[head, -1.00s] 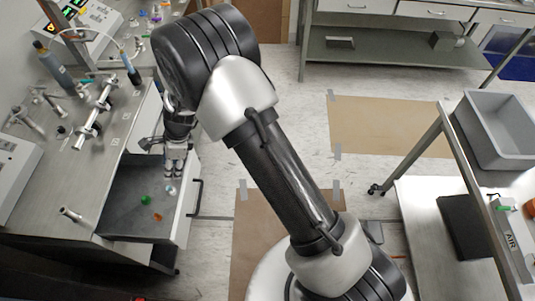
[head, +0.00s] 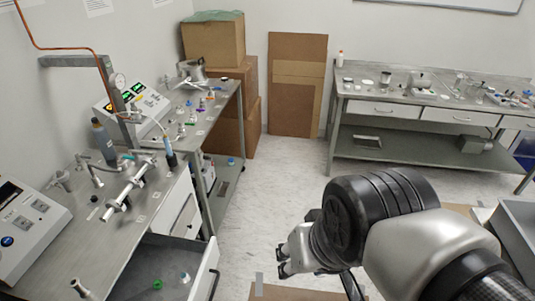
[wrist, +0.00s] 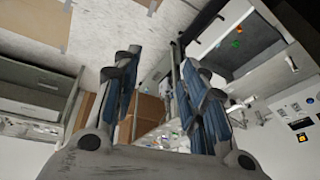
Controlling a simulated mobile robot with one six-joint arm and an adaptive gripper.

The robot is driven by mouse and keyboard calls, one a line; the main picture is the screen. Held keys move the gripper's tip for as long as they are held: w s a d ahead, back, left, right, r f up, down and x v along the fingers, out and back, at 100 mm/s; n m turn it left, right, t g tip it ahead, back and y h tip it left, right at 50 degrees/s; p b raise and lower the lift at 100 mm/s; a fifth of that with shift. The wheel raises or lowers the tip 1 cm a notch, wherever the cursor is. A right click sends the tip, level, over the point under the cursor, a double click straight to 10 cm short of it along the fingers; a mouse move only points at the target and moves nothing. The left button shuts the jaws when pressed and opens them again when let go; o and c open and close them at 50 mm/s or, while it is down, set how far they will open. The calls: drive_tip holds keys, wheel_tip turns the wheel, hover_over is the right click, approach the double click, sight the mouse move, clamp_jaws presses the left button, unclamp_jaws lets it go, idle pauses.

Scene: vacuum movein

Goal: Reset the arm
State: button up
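My gripper (head: 283,262) is in the lower middle of the head view, in the air over the floor to the right of the open drawer. In the wrist view my gripper (wrist: 155,58) has its two blue-padded fingers apart with nothing between them. My dark and silver arm fills the lower right of the head view and hides the floor behind it.
The open drawer (head: 207,278) holds a green piece (head: 157,284) and a small pale piece (head: 185,277). The left bench (head: 70,232) carries fittings and gauges. Cardboard boxes (head: 213,42) stand at the back. The floor (head: 275,185) between the benches is clear.

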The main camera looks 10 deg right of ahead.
drive_tip(key=shift+s+d+f+n+h, duration=0.15)
drive_tip(key=shift+s+d+n, duration=0.2)
drive_tip(key=shift+s, duration=0.2)
drive_tip(key=shift+s+d+r+n+h, duration=0.15)
drive_tip(key=shift+s+d+n, duration=0.1)
drive_tip(key=shift+s+d, duration=0.25)
drive_tip(key=shift+a+f, duration=0.1)
drive_tip(key=shift+f, duration=0.15)
drive_tip(key=shift+s+f+b, duration=0.1)
drive_tip(key=shift+f+b, duration=0.2)
drive_tip(key=shift+b, duration=0.15)
drive_tip(key=shift+c, duration=0.5)
